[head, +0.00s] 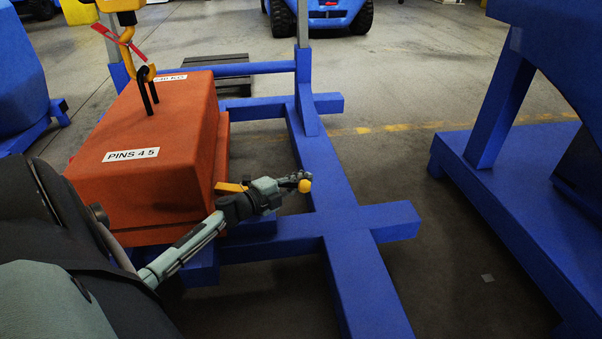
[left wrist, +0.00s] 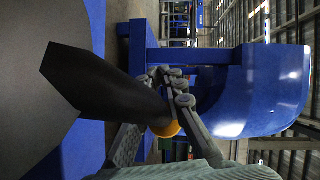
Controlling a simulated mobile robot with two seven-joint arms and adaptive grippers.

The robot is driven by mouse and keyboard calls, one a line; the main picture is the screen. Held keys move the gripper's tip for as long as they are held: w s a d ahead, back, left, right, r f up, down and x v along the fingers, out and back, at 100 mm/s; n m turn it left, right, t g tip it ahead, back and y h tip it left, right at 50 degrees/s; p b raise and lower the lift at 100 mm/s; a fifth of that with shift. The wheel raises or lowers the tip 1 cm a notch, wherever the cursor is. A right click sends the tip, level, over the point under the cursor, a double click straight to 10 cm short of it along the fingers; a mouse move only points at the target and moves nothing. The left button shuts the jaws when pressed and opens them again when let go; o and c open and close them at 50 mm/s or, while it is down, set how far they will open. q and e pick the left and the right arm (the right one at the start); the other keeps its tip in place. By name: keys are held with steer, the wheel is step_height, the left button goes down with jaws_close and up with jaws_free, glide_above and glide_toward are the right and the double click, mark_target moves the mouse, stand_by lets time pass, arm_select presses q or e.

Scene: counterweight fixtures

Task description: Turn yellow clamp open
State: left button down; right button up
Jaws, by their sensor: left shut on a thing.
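The yellow clamp shows in the head view as a rounded yellow end (head: 304,186) at my left gripper's fingertips, with a yellow bar (head: 230,187) beside the orange block. My left gripper (head: 294,181) reaches in from the lower left, in front of the block's right side, and is shut on the clamp's rounded end. In the left wrist view the yellow end (left wrist: 166,128) sits between the fingers of the gripper (left wrist: 172,95), partly hidden by a dark part. The rest of the clamp is hidden behind my gripper. My right gripper is not in view.
The orange counterweight block (head: 150,150), labelled "PINS 4.5", hangs under a yellow hook (head: 145,72). A blue frame (head: 345,215) runs beneath and beside it. Another blue stand (head: 510,180) is at the right. Bare floor lies between them.

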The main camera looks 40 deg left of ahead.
mark_target(295, 187)
arm_select(q)
steer(key=shift+s+d+r+m+h, duration=0.1)
steer(key=shift+s+d+m+h, duration=0.15)
steer(key=shift+d+m+h, duration=0.25)
steer(key=shift+s+d+r+m+h, duration=0.1)
steer(key=shift+s+d+m+h, duration=0.2)
steer(key=shift+d+h, duration=0.35)
steer(key=c, duration=1.5)
jaws_free()
steer(key=shift+c, duration=0.2)
steer(key=shift+a+f, duration=0.1)
steer(key=shift+g, duration=0.3)
steer(key=shift+s+a, duration=0.1)
steer(key=shift+a, duration=0.05)
steer(key=v, duration=0.7)
steer(key=shift+s, duration=0.1)
steer(key=shift+c, duration=0.2)
